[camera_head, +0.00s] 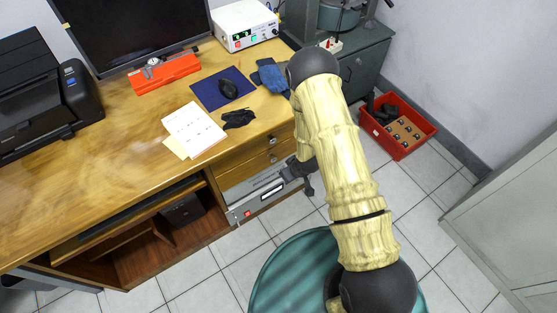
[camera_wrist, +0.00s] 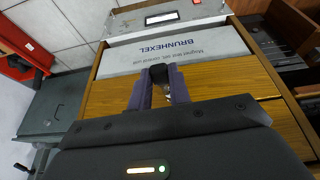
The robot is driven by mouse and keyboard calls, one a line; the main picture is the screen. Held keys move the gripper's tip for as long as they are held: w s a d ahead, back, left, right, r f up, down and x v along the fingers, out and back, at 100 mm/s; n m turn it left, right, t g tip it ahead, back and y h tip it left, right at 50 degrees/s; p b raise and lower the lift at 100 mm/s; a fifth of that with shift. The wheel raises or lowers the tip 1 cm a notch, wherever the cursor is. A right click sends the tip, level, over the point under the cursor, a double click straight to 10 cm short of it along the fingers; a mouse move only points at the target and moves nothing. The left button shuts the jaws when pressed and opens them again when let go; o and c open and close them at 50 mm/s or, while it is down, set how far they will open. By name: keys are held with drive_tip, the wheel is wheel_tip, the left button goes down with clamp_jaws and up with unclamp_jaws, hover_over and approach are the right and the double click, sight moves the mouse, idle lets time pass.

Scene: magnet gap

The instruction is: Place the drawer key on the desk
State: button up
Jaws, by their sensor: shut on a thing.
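My gripper (camera_wrist: 159,82) is shut on a small dark thing with a shiny metal part, which looks like the drawer key (camera_wrist: 158,73). Its outline is mostly hidden between the fingers, and I cannot tell whether it touches the drawer front behind. In the head view my gripper (camera_head: 303,178) is low, in front of the wooden drawers, below the desk top. The wooden desk (camera_head: 130,120) stretches to the left, with bare wood at its front edge.
On the desk are a notebook (camera_head: 194,130), a mouse (camera_head: 228,88), a black cloth-like item (camera_head: 238,118), blue gloves (camera_head: 270,76) and a red case (camera_head: 165,73). A grey control unit (camera_head: 252,197) sits below the drawers. A red crate (camera_head: 408,145) stands on the floor.

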drive_tip(key=w+d+r+m+h, duration=0.1)
drive_tip(key=d+r+m, duration=0.2)
drive_tip(key=r, duration=0.6)
drive_tip(key=w+d+r+m+h, duration=0.1)
drive_tip(key=d+r+m, duration=0.3)
drive_tip(key=d+r, duration=0.4)
drive_tip(key=shift+w+d+r+t, duration=0.3)
drive_tip(key=shift+w+r, duration=0.15)
drive_tip(key=shift+r, duration=0.2)
